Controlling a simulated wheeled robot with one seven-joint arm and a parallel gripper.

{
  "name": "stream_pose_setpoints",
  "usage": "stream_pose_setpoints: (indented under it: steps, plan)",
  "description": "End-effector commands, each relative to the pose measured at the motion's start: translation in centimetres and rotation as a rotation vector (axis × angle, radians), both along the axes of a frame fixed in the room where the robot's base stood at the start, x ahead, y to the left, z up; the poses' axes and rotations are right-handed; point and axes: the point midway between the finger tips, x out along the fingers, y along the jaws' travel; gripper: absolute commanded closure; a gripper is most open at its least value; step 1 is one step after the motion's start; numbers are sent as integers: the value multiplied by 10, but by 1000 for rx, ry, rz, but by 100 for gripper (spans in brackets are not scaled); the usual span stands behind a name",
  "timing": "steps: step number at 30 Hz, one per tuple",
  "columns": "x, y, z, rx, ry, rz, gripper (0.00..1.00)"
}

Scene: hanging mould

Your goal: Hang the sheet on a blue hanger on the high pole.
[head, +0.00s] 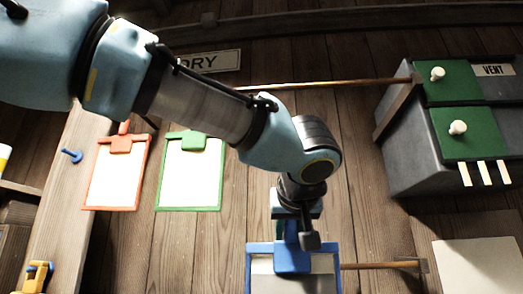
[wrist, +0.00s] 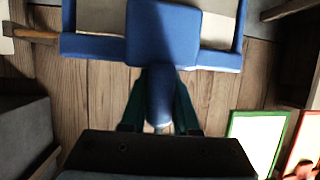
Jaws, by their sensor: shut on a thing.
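The blue hanger (head: 291,262) holds a pale sheet (head: 318,265) in its frame, low in the head view. My gripper (head: 291,232) is shut on the hanger's upper stem. In the wrist view, the blue hanger (wrist: 163,35) shows its stem between my green fingers (wrist: 160,100), with the sheet (wrist: 100,16) beyond. The high pole (head: 325,84) runs across the upper middle of the head view, above and apart from the hanger; its left end is hidden by my arm. The hanger's hook is mostly hidden by my gripper.
A lower pole (head: 375,265) disappears behind the blue frame's right side. A red-orange hanger (head: 90,180) and a green hanger (head: 158,185) hold sheets at left. A dark vent box (head: 400,155) stands at right. A blue peg (head: 72,156) sticks out at far left.

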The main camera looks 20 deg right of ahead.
Motion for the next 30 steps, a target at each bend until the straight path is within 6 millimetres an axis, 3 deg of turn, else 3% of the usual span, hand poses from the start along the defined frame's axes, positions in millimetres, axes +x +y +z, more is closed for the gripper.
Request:
stream_pose_setpoints:
  steps: [1,6,12,15,21,30]
  plan:
    - [-3,0,42,-8,-2,8,100]
    - [-17,9,137,-7,-1,36,100]
    - [-41,30,236,-6,-1,39,100]
    - [-52,39,270,-5,-1,27,100]
    - [-66,51,303,0,0,6,100]
    - [-57,48,308,4,-1,5,100]
